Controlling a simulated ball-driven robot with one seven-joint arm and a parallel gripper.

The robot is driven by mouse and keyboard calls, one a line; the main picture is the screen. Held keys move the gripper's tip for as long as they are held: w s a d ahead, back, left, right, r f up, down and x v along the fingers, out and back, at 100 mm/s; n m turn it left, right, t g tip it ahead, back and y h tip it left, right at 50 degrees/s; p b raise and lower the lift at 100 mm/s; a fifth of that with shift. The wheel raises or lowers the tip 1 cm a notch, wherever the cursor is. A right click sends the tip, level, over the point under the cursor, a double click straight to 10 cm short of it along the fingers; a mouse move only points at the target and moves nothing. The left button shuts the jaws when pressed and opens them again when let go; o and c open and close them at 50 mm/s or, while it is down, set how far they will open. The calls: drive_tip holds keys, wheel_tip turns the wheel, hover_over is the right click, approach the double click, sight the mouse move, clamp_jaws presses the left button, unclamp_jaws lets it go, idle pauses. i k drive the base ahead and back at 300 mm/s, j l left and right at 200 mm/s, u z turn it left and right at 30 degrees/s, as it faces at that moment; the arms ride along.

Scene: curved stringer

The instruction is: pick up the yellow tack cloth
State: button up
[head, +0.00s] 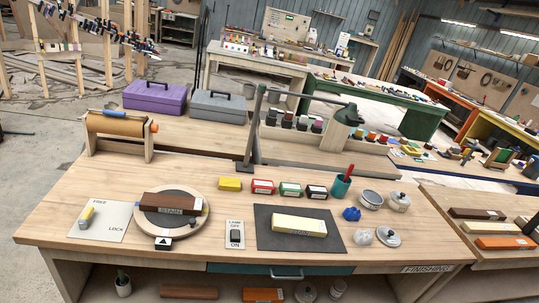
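A small yellow folded pad (230,184), which looks like the yellow tack cloth, lies flat on the wooden bench (110,200), left of a row of small tins. A crumpled blue cloth (351,214) and a crumpled whitish one (362,237) lie farther right. A pale yellow block (299,225) sits on a dark mat (270,240); it looks stiff, like a stone or board. My gripper is not in view.
A red-labelled tin (262,187), a green tin (290,189) and a black tin (317,191) stand right of the yellow pad. A round turntable (165,225) bears a brown block. Bare wood surrounds the pad's left and front.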

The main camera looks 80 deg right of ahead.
sight(230, 184)
drive_tip(key=z, duration=2)
